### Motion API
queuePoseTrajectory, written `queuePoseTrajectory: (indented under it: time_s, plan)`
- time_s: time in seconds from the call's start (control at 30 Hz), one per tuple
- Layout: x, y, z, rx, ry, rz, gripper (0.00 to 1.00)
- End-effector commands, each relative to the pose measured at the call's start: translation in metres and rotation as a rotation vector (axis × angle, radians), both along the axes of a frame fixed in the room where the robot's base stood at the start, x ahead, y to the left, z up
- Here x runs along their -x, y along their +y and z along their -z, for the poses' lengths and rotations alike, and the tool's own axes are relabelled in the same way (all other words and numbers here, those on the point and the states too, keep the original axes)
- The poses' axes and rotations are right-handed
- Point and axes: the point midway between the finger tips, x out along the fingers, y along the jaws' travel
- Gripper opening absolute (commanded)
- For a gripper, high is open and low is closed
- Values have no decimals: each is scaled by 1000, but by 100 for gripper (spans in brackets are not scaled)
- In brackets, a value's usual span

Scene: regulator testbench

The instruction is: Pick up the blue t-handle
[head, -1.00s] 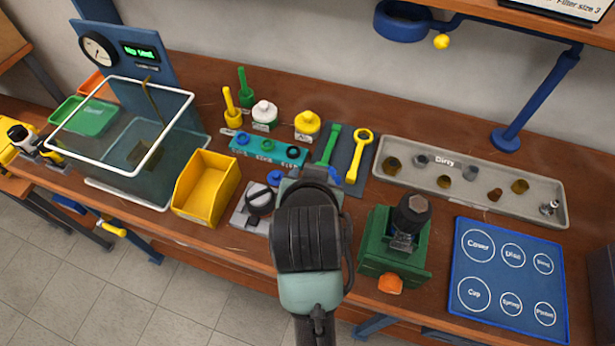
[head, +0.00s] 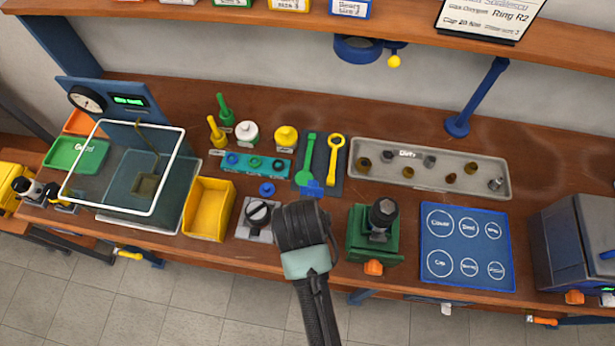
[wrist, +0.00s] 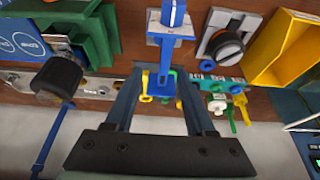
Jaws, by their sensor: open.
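The blue t-handle (wrist: 163,87) shows in the wrist view, with a blue stem running up the picture to a small grey block. Its lower blue part lies between the two fingers of my gripper (wrist: 159,80), which are apart. I cannot tell how far it is from the fingers in depth, and no grip shows. In the head view a bit of blue (head: 313,188) shows just past my wrist, at the near end of the green wrench. My wrist hides the grey block and the fingertips there.
A grey block with a black knob (head: 259,217) and a yellow bin (head: 209,208) stand left of my wrist. A green fixture (head: 374,240) stands close on the right. A green wrench (head: 305,172) and a yellow wrench (head: 334,160) lie behind. A grey tray (head: 430,184) holds several small parts.

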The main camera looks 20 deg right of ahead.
Motion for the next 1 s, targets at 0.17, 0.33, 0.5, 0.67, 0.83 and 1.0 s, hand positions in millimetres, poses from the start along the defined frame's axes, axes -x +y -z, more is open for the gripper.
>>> queuePoseTrajectory:
  time_s: [0.17,0.33,0.5,0.67,0.83,1.0]
  plan:
    - [-7,-4,18,0,0,1,55]
    - [-10,-6,24,0,-1,0,55]
    - [-16,-6,37,-1,1,0,55]
    - [-24,-8,56,-1,1,1,55]
    - [-28,-11,68,-1,-2,1,55]
    - [-29,-11,71,0,-2,0,55]
